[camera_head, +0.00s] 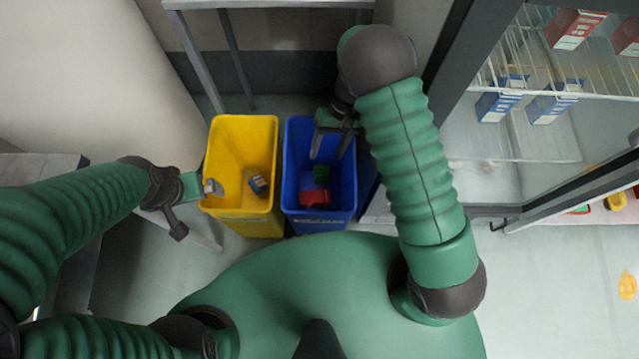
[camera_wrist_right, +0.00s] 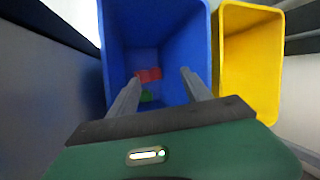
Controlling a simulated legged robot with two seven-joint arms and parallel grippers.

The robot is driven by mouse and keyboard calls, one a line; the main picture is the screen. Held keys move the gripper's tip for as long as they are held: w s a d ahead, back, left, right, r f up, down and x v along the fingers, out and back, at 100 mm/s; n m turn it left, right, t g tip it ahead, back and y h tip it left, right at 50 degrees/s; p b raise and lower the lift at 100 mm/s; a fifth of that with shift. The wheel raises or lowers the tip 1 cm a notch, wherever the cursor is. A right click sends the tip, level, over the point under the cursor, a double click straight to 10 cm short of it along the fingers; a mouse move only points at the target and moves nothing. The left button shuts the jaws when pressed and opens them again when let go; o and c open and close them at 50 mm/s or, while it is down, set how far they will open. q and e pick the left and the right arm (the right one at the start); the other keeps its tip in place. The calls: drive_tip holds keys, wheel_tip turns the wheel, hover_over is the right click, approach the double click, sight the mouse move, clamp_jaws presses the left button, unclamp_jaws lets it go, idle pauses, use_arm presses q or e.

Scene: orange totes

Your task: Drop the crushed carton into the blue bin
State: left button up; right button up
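The blue bin (camera_head: 290,180) stands on the floor at the middle of the head view. It also shows in the right wrist view (camera_wrist_right: 187,32). A red crumpled-looking item (camera_head: 315,197) and a green item (camera_head: 321,174) lie at its bottom; I cannot tell which, if either, is the crushed carton. My right gripper (camera_head: 331,147) is over the blue bin, pointing down. In the right wrist view its fingers (camera_wrist_right: 160,88) are apart with nothing between them. My left gripper (camera_head: 197,204) is beside the yellow bin's left rim; its finger gap is unclear.
An open fridge (camera_head: 530,150) with red and blue cartons is at right. A metal table (camera_head: 215,60) stands behind.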

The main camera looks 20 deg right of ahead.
drive_tip(key=shift+d, duration=0.15)
wheel_tip(320, 180, up, 4)
drive_tip(key=p, duration=0.3)
drive_tip(key=s+a+p, duration=0.1)
drive_tip(key=s+a, duration=0.1)
drive_tip(key=s, duration=0.5)
drive_tip(key=s+a, duration=0.2)
drive_tip(key=s, duration=0.6)
drive_tip(key=shift+s+a+r+p, duration=0.15)
drive_tip(key=shift+a+r+p, duration=0.2)
drive_tip(key=shift+r+p, duration=0.05)
